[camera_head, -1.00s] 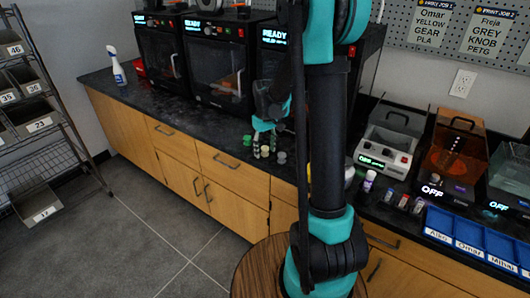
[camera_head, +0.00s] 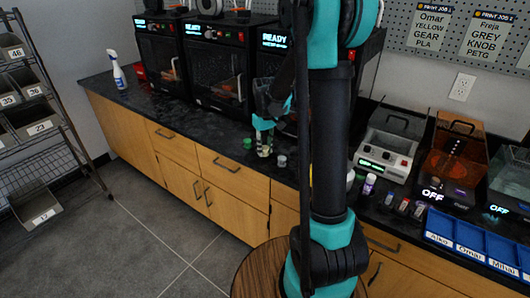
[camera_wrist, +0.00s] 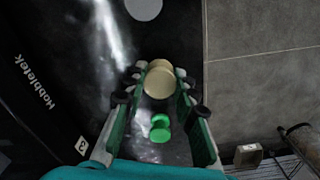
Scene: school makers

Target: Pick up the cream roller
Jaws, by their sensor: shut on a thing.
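The cream roller (camera_wrist: 159,79) is a pale, short cylinder with a rounded end, seen between my fingertips in the wrist view. My gripper (camera_wrist: 160,83) is shut on it, one finger on each side. In the head view my gripper (camera_head: 264,144) reaches down to the black counter, and the cream roller (camera_head: 265,152) shows small at its fingertips. Whether the roller touches the counter is not clear. A green roller (camera_wrist: 160,128) stands close by, seen between the fingers nearer the palm; it also shows in the head view (camera_head: 247,143).
A grey roller (camera_head: 281,160) stands just right of my gripper. Printers (camera_head: 214,62) line the back of the counter (camera_head: 200,118). A purple-labelled bottle (camera_head: 369,184) and blue labelled trays (camera_head: 470,240) are to the right.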

